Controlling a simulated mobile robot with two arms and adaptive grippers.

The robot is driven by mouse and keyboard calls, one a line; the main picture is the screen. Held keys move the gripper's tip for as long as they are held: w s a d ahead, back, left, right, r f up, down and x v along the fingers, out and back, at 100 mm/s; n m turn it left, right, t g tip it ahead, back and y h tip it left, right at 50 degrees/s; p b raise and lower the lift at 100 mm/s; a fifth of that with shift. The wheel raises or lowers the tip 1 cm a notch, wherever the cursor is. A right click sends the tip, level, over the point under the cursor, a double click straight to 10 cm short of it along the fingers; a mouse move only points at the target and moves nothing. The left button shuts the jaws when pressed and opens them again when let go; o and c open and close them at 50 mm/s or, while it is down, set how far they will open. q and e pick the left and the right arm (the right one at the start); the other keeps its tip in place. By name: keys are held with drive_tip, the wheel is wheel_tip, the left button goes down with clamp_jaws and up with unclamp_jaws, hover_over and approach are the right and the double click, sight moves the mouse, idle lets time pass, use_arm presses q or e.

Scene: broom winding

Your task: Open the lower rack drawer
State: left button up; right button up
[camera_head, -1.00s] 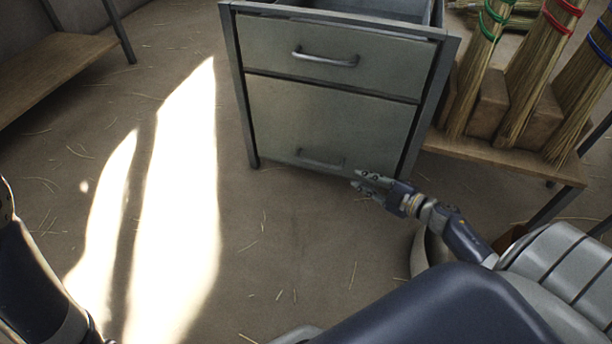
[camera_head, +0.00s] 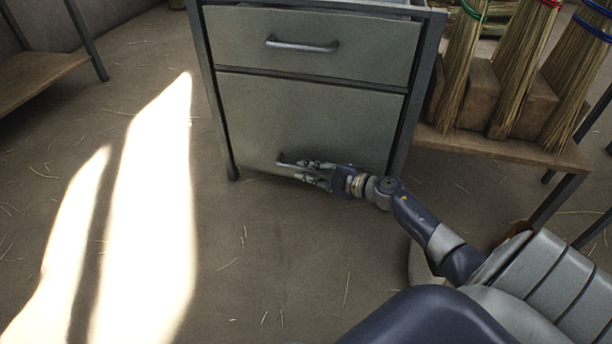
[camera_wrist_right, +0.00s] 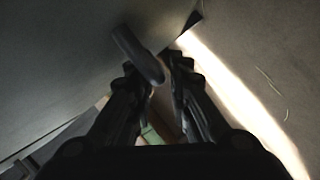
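The grey metal rack (camera_head: 207,100) stands ahead, with the lower drawer (camera_head: 310,120) shut in the head view. Its bar handle (camera_head: 285,161) sits low on the front and is partly hidden by my right gripper (camera_head: 303,172). In the right wrist view the handle (camera_wrist_right: 138,55) runs down to the gap between the fingers of the right gripper (camera_wrist_right: 163,78). The fingers are apart, with the handle's near end by the left fingertip; whether they touch is unclear. My left gripper is out of the head view.
The upper drawer (camera_head: 320,45) with its own handle (camera_head: 302,45) is above the lower one. A wooden shelf (camera_head: 500,148) with several upright brooms (camera_head: 515,70) stands to the right. A wooden bench (camera_head: 35,75) is at far left. The floor before the rack is clear, with scattered straw.

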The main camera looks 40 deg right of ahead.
drive_tip(key=shift+w+a, duration=0.15)
drive_tip(key=shift+w, duration=0.3)
clamp_jaws()
